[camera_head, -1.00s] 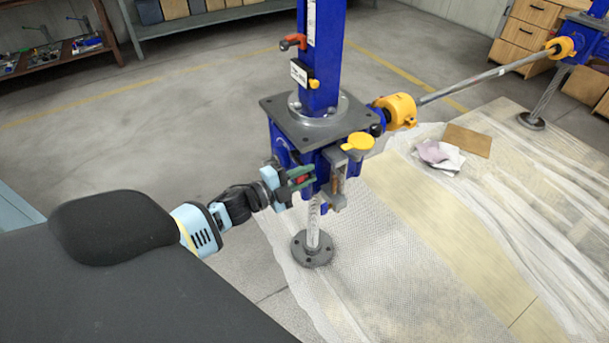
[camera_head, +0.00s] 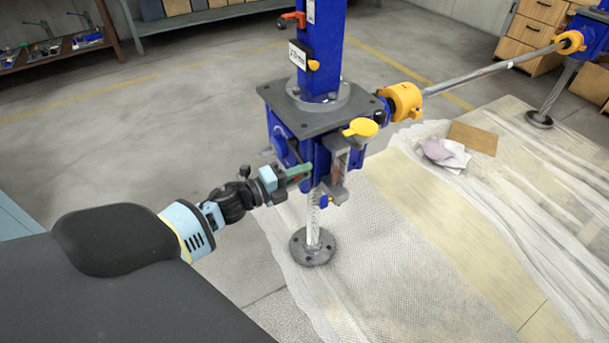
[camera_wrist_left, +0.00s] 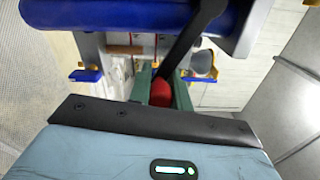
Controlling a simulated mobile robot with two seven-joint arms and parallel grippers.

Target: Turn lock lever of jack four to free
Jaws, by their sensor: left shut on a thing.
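The blue screw jack (camera_head: 283,135) stands in the middle of the head view; its label is too small to read. My left gripper (camera_head: 298,174) reaches in from the left, just below the jack's dark top plate (camera_head: 318,115). In the left wrist view its green fingers (camera_wrist_left: 163,88) are shut around the red knob (camera_wrist_left: 161,93) of the lock lever. The lever's dark bar (camera_wrist_left: 193,43) runs up from the knob to the blue housing (camera_wrist_left: 120,13). My right gripper is not in view.
A yellow cap (camera_head: 360,127) and a grey bracket (camera_head: 340,165) sit close to the right of my gripper. A shaft (camera_head: 490,69) with a yellow coupling (camera_head: 402,101) leads right to another blue jack (camera_head: 590,35). The floor at left is clear.

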